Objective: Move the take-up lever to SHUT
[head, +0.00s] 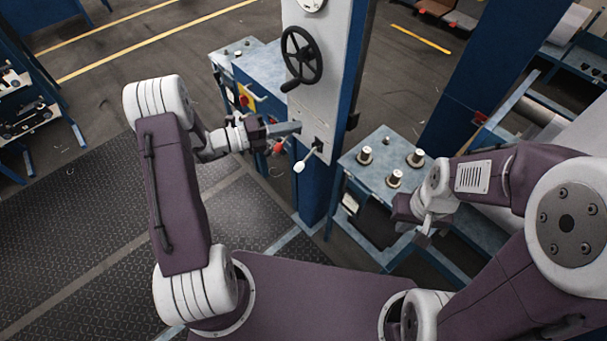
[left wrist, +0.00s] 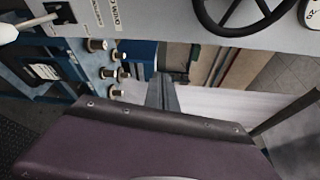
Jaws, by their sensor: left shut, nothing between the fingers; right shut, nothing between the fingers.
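A lever with a white knob (head: 299,166) sticks out of a dark slot plate on the lower front of the pale machine column. It also shows at the left edge of the left wrist view (left wrist: 8,33), with its slot plate (left wrist: 48,14) and small printed labels beside it. I cannot read the labels well enough to tell which end is SHUT. My left gripper (head: 288,129) is shut and empty, in front of the column, above and left of the white knob and apart from it. Its closed fingers show in the wrist view (left wrist: 162,92). My right gripper (head: 424,236) is shut and empty, low at the right.
A black handwheel (head: 301,56) sits above the lever on the column. A red knob (head: 278,148) is close below my left gripper. A side table (head: 375,148) with several spools stands right of the column. Open floor (head: 90,210) lies to the left.

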